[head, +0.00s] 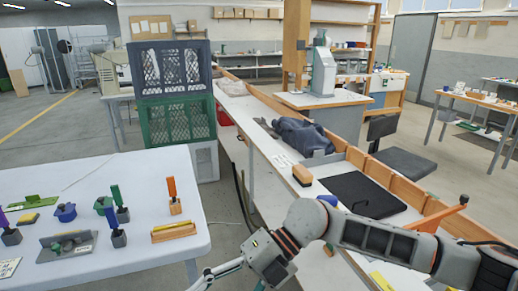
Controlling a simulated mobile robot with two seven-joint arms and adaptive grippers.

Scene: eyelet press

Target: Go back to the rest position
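My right arm comes in from the right edge and reaches across the near end of the long bench. Its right gripper (215,277) is at the bottom, in the gap between the bench and the white table at left. One pale finger points left; the rest is cut off by the frame's bottom edge, so its opening and any held thing cannot be made out. My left gripper is not in view. A grey-green press (322,66) stands upright on a stand further back, well away from the gripper.
The white table (150,178) at left carries small coloured tools and blocks. Stacked dark and green crates (177,122) stand behind it. The long bench holds a dark cloth bundle (302,135), a black mat (362,194) and a brown block (302,175). Floor shows between table and bench.

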